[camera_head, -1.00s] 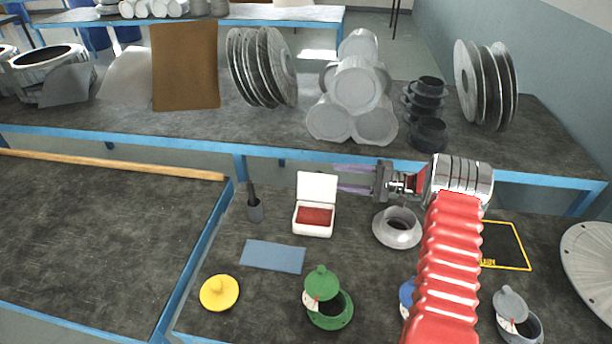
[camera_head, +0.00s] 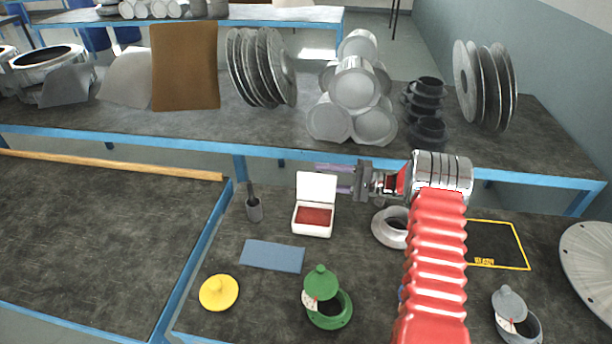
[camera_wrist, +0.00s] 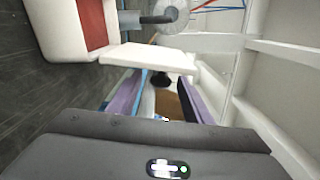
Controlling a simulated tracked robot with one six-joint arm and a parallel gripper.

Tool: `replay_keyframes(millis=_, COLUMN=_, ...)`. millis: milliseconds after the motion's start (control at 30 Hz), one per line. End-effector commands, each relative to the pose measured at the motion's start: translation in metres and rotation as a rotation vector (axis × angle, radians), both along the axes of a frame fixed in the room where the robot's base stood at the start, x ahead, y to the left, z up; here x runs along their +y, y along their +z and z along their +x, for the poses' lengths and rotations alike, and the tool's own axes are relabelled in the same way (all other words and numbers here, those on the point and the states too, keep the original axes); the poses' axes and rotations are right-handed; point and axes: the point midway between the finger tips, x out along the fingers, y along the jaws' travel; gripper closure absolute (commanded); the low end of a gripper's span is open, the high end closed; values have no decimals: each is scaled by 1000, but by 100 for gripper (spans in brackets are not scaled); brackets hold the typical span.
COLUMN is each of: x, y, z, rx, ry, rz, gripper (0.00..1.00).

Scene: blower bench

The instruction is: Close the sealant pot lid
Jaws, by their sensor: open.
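My gripper (camera_head: 328,178) is open, with purple fingers pointing left, at the height of the white box's raised lid. In the wrist view the open fingers (camera_wrist: 160,98) have nothing between them that I can see held. The white box (camera_head: 312,230) holds a red pad, and its lid (camera_head: 317,187) stands upright. This lid (camera_wrist: 148,58) lies just ahead of the fingers in the wrist view. A green pot (camera_head: 330,316) has its lid (camera_head: 320,282) tilted open, as does a grey pot (camera_head: 530,330). I cannot tell which one is the sealant pot.
A dark cup with a brush (camera_head: 254,210) stands left of the white box. A blue cloth (camera_head: 272,256) and a yellow lid (camera_head: 219,292) lie in front. A grey flanged ring (camera_head: 388,228) sits beneath my arm. A yellow outlined area (camera_head: 500,250) on the right is bare.

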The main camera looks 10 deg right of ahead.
Motion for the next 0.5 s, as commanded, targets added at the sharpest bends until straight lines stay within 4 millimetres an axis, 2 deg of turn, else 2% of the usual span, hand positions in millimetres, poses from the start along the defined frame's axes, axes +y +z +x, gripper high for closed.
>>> replay_keyframes(millis=233, x=37, y=0, z=13, rx=0, ry=2, rz=-1, gripper=55)
replay_keyframes(millis=500, x=55, y=0, z=20, rx=0, ry=1, rz=0, gripper=55)
